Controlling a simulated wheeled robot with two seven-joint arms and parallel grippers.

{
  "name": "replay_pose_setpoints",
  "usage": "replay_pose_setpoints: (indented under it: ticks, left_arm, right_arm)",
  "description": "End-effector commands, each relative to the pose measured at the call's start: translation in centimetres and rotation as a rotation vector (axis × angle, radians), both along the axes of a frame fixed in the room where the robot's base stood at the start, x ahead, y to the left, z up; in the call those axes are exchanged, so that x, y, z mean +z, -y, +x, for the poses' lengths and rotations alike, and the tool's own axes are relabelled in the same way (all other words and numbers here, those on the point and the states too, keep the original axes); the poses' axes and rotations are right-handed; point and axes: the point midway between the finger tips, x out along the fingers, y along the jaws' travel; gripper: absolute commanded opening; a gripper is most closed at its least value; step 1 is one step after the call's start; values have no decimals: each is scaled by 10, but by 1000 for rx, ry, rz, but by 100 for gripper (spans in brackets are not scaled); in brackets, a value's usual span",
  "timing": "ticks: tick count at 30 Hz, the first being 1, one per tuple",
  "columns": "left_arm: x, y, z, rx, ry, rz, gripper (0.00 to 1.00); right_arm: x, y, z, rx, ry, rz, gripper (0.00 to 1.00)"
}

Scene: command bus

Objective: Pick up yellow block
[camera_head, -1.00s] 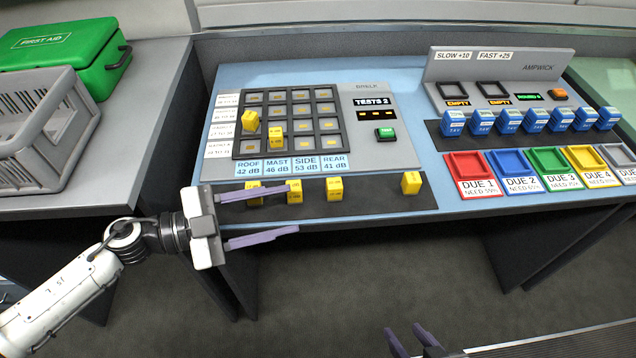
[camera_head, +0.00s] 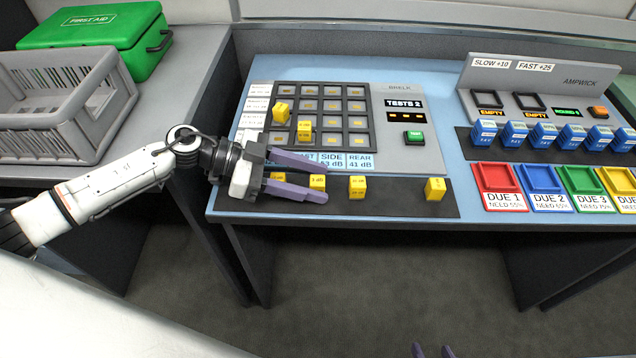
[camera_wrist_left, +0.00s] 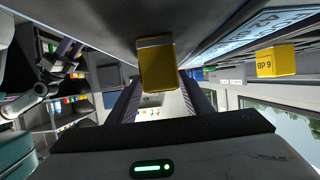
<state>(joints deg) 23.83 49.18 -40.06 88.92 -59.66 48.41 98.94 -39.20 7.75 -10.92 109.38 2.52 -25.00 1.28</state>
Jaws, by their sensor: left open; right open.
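Several yellow blocks stand in a row on the dark strip at the front of the console; one (camera_head: 357,187) is mid-row and another (camera_head: 435,189) is at the right end. Two more sit in the key grid, one (camera_head: 281,112) above left of the other (camera_head: 304,131). My left gripper (camera_head: 322,182) is open over the left part of the strip, with one yellow block (camera_head: 318,182) near its fingertips and another (camera_head: 278,178) partly hidden by its fingers. In the left wrist view a yellow block (camera_wrist_left: 155,65) appears between the fingers. My right gripper (camera_head: 432,351) barely shows, open.
The grid panel (camera_head: 420,160) has a green button (camera_head: 414,136). Blue blocks (camera_head: 542,135) and coloured trays (camera_head: 500,185) are at the right. A grey crate (camera_head: 60,130) and green first aid case (camera_head: 95,30) stand on the left counter. The strip is clear between its two right blocks.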

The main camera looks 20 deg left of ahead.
Motion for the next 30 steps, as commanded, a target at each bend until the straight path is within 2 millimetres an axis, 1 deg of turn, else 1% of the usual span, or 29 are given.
replay_pose_setpoints:
  ticks: [1,3,11,18,19,26,29,30]
  left_arm:
    - [-2,6,2,0,0,-2,45]
    - [-4,10,3,-1,-1,-1,45]
    - [-6,12,4,0,0,1,45]
    - [-6,12,4,0,0,0,5]
    - [-6,12,4,0,0,0,1]
    - [-4,12,4,1,1,0,1]
    - [4,11,4,-1,4,1,1]
    - [10,11,5,-1,5,1,1]
  right_arm:
    - [0,0,0,0,1,0,41]
    - [1,0,0,0,1,0,41]
    - [1,0,0,0,1,0,41]
    - [1,0,0,0,1,0,41]
    - [1,0,0,0,1,0,41]
    - [1,0,0,0,0,0,41]
    - [2,0,0,0,0,0,41]
    - [4,0,0,0,0,0,41]
